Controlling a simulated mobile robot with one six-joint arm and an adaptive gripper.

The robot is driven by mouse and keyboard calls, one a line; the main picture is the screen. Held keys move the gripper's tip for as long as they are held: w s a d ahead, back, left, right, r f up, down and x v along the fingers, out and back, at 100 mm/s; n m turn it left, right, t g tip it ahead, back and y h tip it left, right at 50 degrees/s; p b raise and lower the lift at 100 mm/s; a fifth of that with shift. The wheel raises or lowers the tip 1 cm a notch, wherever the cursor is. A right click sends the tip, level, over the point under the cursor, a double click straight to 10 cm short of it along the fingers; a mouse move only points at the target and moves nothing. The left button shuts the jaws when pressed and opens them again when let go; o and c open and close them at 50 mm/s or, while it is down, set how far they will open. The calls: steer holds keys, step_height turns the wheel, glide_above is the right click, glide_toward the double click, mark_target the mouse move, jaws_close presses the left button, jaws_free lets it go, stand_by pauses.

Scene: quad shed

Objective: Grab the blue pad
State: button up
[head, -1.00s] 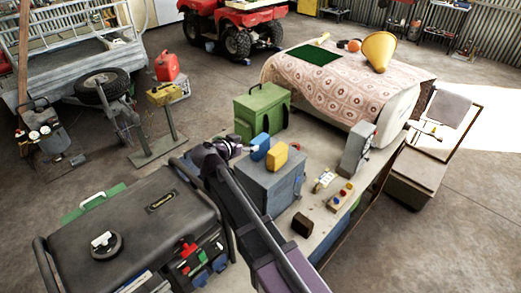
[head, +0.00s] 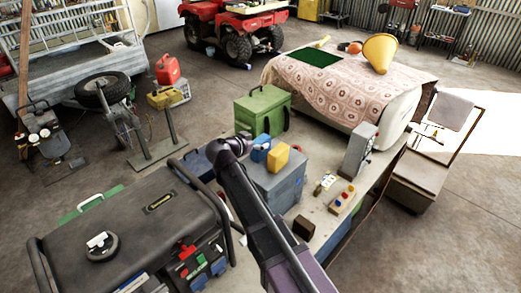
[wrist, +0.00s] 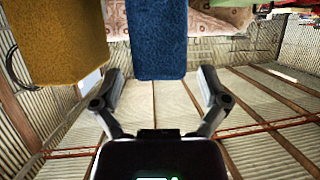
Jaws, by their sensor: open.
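The blue pad (head: 261,149) stands upright on top of a blue-grey box (head: 285,192), just left of a yellow pad (head: 279,158). In the wrist view, the blue pad (wrist: 157,38) appears between my open fingers, its near end level with the fingertips. The gripper (wrist: 161,76) is open, with a gap visible between the pad and the right finger. The yellow pad (wrist: 58,40) is close beside the left finger. In the head view, my wrist is just left of the blue pad, and my arm hides the fingers.
A green case (head: 262,112) stands behind the pads. A grey device (head: 359,150), a small dark block (head: 303,227) and a board with colored knobs (head: 342,199) are on the bench to the right. A black generator (head: 130,232) stands at the front left.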

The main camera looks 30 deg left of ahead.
steer(key=shift+b+x, duration=0.5)
steer(key=shift+x, duration=1.2)
steer(key=shift+c, duration=0.2)
steer(key=c, duration=0.8)
